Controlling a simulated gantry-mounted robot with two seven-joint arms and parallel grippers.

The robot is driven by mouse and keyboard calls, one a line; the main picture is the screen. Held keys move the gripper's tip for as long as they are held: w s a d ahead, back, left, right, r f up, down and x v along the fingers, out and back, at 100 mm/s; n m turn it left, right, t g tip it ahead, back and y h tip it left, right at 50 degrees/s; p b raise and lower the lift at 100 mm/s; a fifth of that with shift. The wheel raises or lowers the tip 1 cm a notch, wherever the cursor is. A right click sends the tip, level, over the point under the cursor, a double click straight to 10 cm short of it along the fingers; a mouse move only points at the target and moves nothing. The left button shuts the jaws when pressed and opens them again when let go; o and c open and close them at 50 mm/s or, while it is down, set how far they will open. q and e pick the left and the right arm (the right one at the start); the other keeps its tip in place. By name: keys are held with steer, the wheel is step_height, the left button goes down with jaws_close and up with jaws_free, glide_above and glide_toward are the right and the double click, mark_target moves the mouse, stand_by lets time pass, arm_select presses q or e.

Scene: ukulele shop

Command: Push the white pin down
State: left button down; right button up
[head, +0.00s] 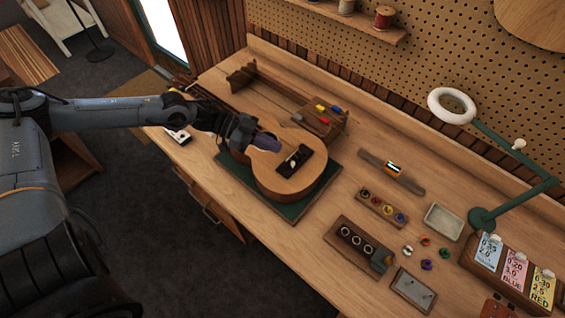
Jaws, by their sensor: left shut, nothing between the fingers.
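The ukulele (286,188) lies on its back on a dark green mat (233,167) on the workbench. A small pale spot, perhaps the white pin (294,154), shows at the dark bridge (306,157); it is too small to tell how far it stands up. My left gripper (271,143) is shut and empty. It shows over the ukulele's body, just left of the bridge, and hides the part behind it. I cannot tell whether it touches the top. My right gripper is not in view.
A wooden rack (327,123) with coloured pieces stands behind the ukulele. To the right are a wooden block with rings (357,240), a row of coloured pegs (383,207), a pale tray (444,222) and a green-armed lamp (510,200). A pegboard wall closes the back.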

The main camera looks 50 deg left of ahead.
mark_target(281, 167)
arm_select(q)
steer(key=shift+b+x, duration=1.1)
steer(key=shift+x, duration=0.05)
steer(key=shift+w+d+f+b, duration=0.1)
steer(key=shift+f+b, duration=0.15)
steer(key=shift+f, duration=0.2)
steer(key=shift+w+d+f+b, duration=0.1)
steer(key=shift+f+b, duration=0.1)
steer(key=shift+f, duration=0.2)
steer(key=shift+w+d+f, duration=0.1)
steer(key=shift+d+f, duration=0.05)
steer(key=shift+f, duration=0.3)
steer(key=shift+d+f, duration=0.2)
steer(key=shift+f, duration=0.2)
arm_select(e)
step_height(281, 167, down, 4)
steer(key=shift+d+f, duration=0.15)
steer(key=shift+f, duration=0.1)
arm_select(q)
steer(key=shift+a+f+b, duration=0.1)
steer(key=shift+f+b, duration=0.3)
steer(key=shift+f, duration=0.95)
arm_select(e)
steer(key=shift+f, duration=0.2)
